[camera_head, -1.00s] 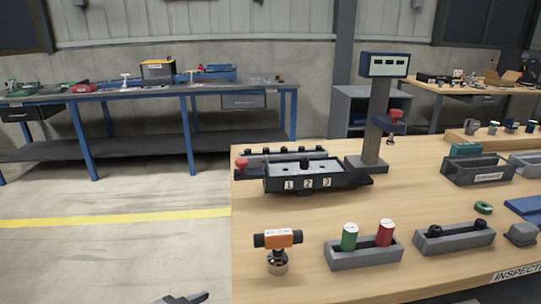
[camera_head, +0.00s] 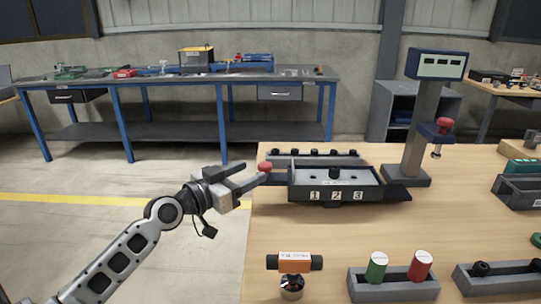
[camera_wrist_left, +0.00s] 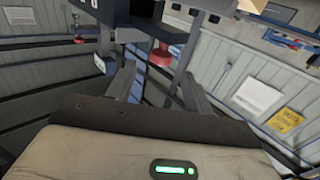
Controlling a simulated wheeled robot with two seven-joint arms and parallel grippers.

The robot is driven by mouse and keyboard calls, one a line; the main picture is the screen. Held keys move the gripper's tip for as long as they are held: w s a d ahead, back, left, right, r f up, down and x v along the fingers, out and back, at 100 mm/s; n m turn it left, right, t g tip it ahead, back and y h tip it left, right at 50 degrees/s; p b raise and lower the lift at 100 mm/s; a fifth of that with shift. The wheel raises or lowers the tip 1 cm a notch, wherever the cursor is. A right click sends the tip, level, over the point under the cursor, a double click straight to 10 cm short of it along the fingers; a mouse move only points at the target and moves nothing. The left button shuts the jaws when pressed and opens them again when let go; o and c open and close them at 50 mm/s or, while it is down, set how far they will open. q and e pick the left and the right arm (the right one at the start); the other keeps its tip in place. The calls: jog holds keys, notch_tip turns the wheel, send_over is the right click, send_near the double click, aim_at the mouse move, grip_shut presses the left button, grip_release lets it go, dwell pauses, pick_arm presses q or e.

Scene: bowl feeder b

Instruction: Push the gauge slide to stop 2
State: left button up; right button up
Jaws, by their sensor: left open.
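The gauge fixture (camera_head: 300,194) is a dark tray on the bench, with plates marked 1, 2 and 3 on its front. A black peg (camera_head: 334,172) stands in it behind plate 2. A red knob (camera_head: 265,167) sticks out at its left end. My left gripper (camera_head: 254,174) is open at that end, with its fingertips close to the red knob; I cannot tell whether they touch. In the left wrist view, a red knob (camera_wrist_left: 160,56) shows beyond and between my open fingers (camera_wrist_left: 158,82); which knob it is is unclear. My right gripper is out of view.
A display post (camera_head: 420,130) with a red-topped plunger (camera_head: 445,123) stands right of the fixture. A rack (camera_head: 315,158) of black pegs lies behind it. In front are an orange-and-black part (camera_head: 294,262) and a grey holder (camera_head: 392,291) with green and red cylinders. Bare wood lies between.

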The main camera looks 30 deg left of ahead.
aim_at(271, 174)
pick_arm(q)
jog(key=p+x, duration=0.1)
jog(key=x, duration=0.6)
jog(key=shift+w, duration=0.4)
